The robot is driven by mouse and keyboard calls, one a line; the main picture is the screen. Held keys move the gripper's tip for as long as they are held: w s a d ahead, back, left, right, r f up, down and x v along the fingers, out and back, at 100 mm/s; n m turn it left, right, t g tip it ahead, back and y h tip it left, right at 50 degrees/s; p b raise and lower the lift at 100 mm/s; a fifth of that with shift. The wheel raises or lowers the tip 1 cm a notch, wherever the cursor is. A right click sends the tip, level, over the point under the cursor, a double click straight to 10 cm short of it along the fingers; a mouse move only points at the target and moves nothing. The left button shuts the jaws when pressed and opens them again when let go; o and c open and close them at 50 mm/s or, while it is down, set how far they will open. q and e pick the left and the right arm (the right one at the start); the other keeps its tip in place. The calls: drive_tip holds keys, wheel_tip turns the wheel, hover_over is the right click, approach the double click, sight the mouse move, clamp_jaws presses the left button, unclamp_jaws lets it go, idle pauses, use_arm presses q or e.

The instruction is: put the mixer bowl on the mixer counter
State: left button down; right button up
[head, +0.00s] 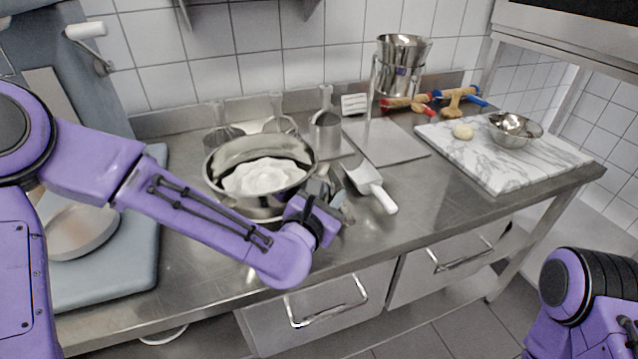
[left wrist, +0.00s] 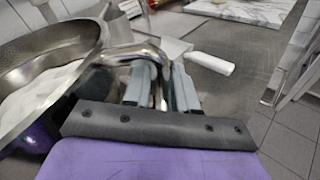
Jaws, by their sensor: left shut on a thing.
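The mixer bowl (head: 236,203) is a wide shiny steel bowl with a white heap of flour or powder inside. It is upright at the middle of the steel counter (head: 365,232), and I cannot tell whether its base touches the top. My left gripper (head: 331,196) is at the bowl's right side, shut on its steel handle. In the left wrist view the bowl (left wrist: 75,52) fills the left side, and the handle passes between the fingers of my left gripper (left wrist: 153,76). Part of my right arm shows at the lower right, without its gripper.
A marble board (head: 500,165) with dough and a small bowl (head: 514,130) is at right. A grey-blue machine base (head: 110,270) stands at left. The counter front is clear.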

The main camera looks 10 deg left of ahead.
use_arm(q)
drive_tip(key=shift+w+d+f, duration=0.15)
drive_tip(key=shift+w+f, duration=0.15)
wheel_tip(320, 180, down, 3)
drive_tip(key=shift+s+r, duration=0.1)
drive_tip(key=shift+r, duration=0.1)
drive_tip(key=shift+f, duration=0.15)
drive_tip(key=c, duration=1.2)
unclamp_jaws()
drive_tip(key=shift+f, duration=0.1)
drive_tip(key=shift+s, duration=0.1)
